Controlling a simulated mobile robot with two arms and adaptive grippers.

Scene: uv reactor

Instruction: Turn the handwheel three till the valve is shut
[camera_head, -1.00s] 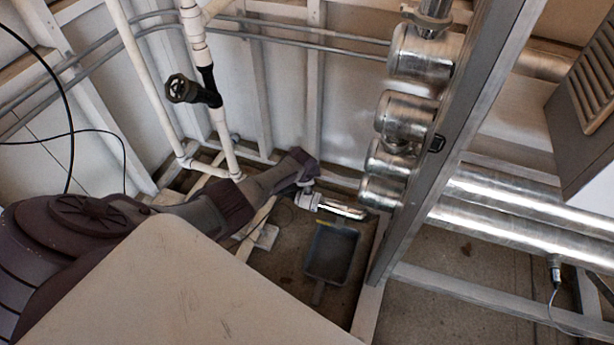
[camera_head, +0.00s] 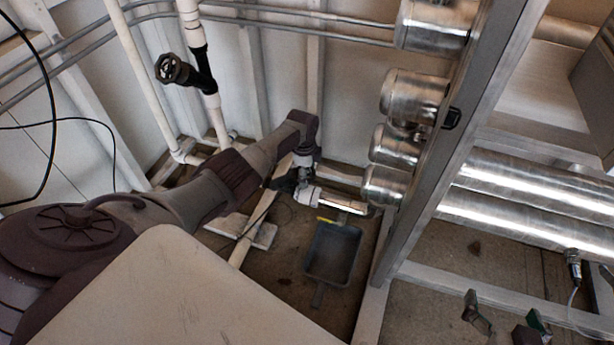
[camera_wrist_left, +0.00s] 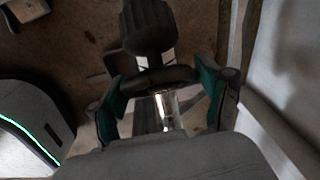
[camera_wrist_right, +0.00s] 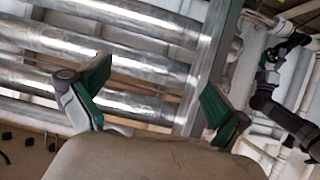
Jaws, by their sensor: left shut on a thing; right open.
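My left gripper (camera_head: 303,178) is low in the middle of the head view, at the end of a short white and metal pipe fitting (camera_head: 342,201). In the left wrist view its two green-padded fingers (camera_wrist_left: 163,95) are on either side of a dark handwheel (camera_wrist_left: 168,77), shut on its rim. A ribbed dark part (camera_wrist_left: 147,28) lies just beyond the wheel. No number is readable on it, and the valve's state cannot be told. My right gripper (camera_head: 507,320) is at the bottom right of the head view; the right wrist view shows it (camera_wrist_right: 155,95) open and empty.
Another black handwheel (camera_head: 173,69) sits on a white pipe at upper left. Metal cylinders (camera_head: 414,97) and a grey upright beam (camera_head: 436,150) stand right of my left gripper. Shiny horizontal pipes (camera_head: 530,192) run at right. A grey tray (camera_head: 332,252) lies on the floor.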

